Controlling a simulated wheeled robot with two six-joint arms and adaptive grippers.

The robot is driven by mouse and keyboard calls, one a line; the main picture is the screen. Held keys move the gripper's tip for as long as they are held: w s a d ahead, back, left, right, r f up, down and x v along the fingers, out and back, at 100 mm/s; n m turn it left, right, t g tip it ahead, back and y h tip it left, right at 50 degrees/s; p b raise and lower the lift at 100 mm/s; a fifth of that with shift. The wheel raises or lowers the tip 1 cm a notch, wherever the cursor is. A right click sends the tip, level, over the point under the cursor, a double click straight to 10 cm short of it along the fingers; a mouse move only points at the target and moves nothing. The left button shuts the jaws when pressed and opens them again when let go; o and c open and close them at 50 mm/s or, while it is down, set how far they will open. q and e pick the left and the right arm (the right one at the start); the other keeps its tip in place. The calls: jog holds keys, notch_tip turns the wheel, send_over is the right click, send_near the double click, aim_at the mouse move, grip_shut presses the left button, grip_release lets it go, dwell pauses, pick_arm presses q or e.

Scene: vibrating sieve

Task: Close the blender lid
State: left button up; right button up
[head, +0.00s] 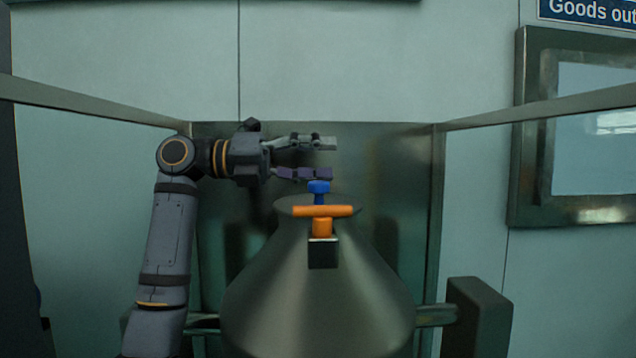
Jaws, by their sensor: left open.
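The blender (262,305) is a large metal cone that narrows upward. A flat round metal top, apparently the lid (283,204), sits at its narrow upper end, largely hidden behind an orange bar-shaped handle (322,212). A blue knob (319,187) stands up just behind the orange bar. I cannot tell whether the lid is fully seated. My left gripper (322,159) is open and empty, its fingers pointing right, one above the other. Its lower finger appears just above the blue knob in the picture; I cannot tell whether they touch. My right gripper is out of view.
A metal back panel (385,160) stands behind the blender, with metal rails (540,108) running out on both sides. A dark block (478,315) stands right of the cone at its side shaft. A framed window (598,140) is on the right wall. The space right of my gripper is clear.

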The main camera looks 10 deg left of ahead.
pick_arm(q)
jog(key=r, duration=0.6)
jog(key=shift+s+d+r, duration=0.1)
jog(key=shift+s+d, duration=0.15)
jog(key=shift+s, duration=0.05)
